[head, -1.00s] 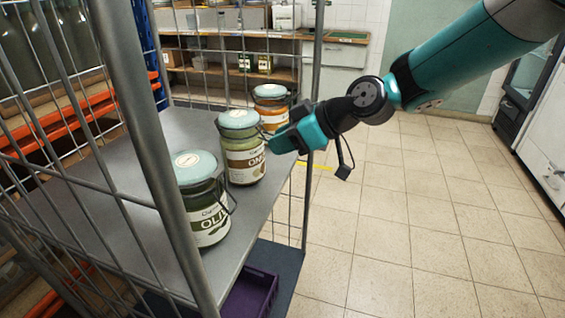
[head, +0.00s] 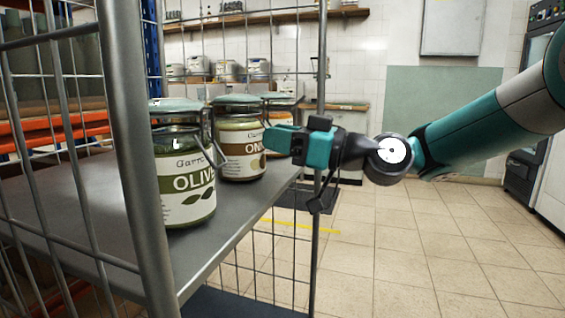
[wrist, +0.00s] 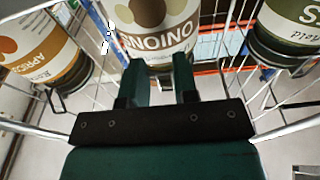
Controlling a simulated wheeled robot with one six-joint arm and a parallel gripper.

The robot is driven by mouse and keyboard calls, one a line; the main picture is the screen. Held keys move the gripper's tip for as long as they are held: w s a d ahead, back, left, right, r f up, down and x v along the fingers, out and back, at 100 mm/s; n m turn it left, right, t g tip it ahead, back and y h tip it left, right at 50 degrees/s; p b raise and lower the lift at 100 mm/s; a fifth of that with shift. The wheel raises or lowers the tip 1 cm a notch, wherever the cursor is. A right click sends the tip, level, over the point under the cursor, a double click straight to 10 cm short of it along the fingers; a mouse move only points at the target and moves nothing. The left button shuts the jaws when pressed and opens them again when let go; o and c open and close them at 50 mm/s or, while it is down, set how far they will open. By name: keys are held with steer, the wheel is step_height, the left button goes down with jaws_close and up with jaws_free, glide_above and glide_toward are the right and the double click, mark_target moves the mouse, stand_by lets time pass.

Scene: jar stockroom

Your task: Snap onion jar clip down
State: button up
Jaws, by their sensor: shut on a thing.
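In the wrist view, the onion jar (wrist: 158,28) is straight ahead of the gripper (wrist: 165,72). The fingers are close on the jar's wire clip (wrist: 165,84), a small part of which shows between them. The fingers hide most of the clip, so I cannot tell whether it is latched.
An olive jar (head: 185,185) stands nearer on the same shelf, left of the onion jar. An apricot jar (wrist: 45,55), partly hidden in the head view, stands behind. The cage's thick post (head: 135,140) and wire mesh stand at the left. Open tiled floor (head: 420,250) lies at the right.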

steer(key=shift+a+f+y+b, duration=0.1)
steer(key=shift+y+b, duration=0.2)
steer(key=shift+b, duration=0.2)
steer(key=o, duration=0.9)
